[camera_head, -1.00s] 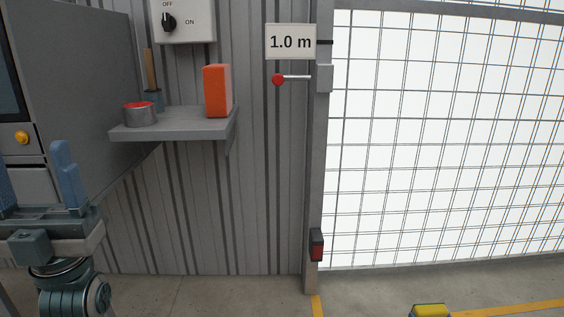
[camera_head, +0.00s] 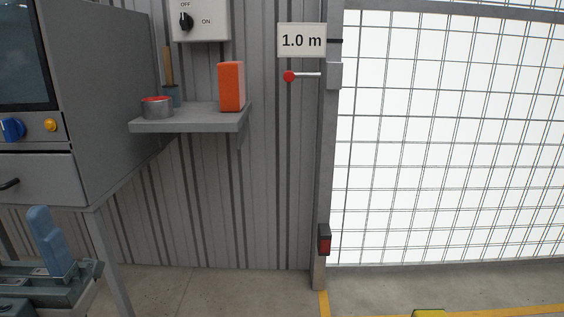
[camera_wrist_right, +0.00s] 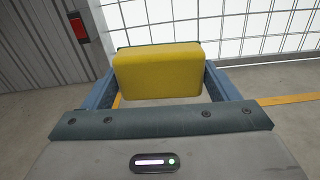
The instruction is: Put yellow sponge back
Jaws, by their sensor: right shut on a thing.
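The yellow sponge (camera_wrist_right: 157,70) is a yellow block with a thin dark layer at its far edge. My right gripper (camera_wrist_right: 160,86) is shut on it, one blue finger on each side, in the right wrist view. The top of the sponge (camera_head: 430,313) just shows at the bottom edge of the head view, above the floor. My left gripper (camera_head: 45,243) is at the lower left of the head view, with one blue finger upright and the other out of frame. Nothing shows held in it.
A grey wall shelf (camera_head: 185,127) holds a red-topped can (camera_head: 157,108), a brush in a holder (camera_head: 170,92) and an orange block (camera_head: 231,87). A grey machine (camera_head: 95,100) stands left. Floor ahead is clear.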

